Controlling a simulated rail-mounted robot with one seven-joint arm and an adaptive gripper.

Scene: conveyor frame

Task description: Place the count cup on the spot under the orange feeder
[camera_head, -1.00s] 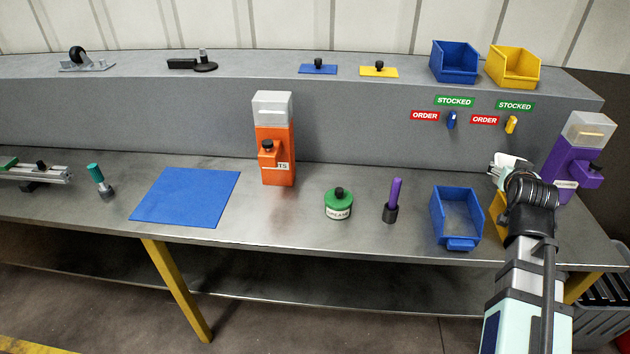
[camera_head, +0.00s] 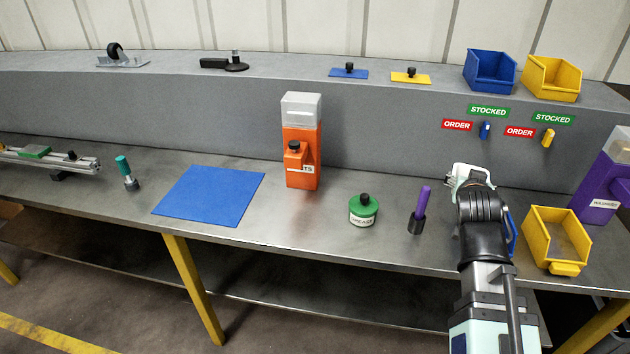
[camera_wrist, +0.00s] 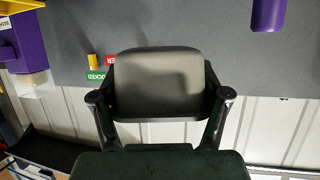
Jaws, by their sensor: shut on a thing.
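My gripper (camera_head: 472,182) is shut on a pale grey-white cup (camera_wrist: 160,80), taken to be the count cup. In the wrist view the fingers grip it from both sides; in the head view only part of the cup (camera_head: 461,171) shows beyond the wrist. The cup is above the bench, right of the purple-handled tool. The orange feeder (camera_head: 301,160) stands left of my gripper at the back of the bench, with a clear top and a partly hidden label. The bench just in front of its foot is bare; no separate spot marking can be made out.
A green-lidded grease tin (camera_head: 363,211) and the purple-handled tool (camera_head: 420,210) stand between feeder and gripper. My arm mostly hides a blue bin (camera_head: 513,233). A yellow bin (camera_head: 540,254) and purple feeder (camera_head: 600,190) are to the right. A blue mat (camera_head: 210,195) lies left.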

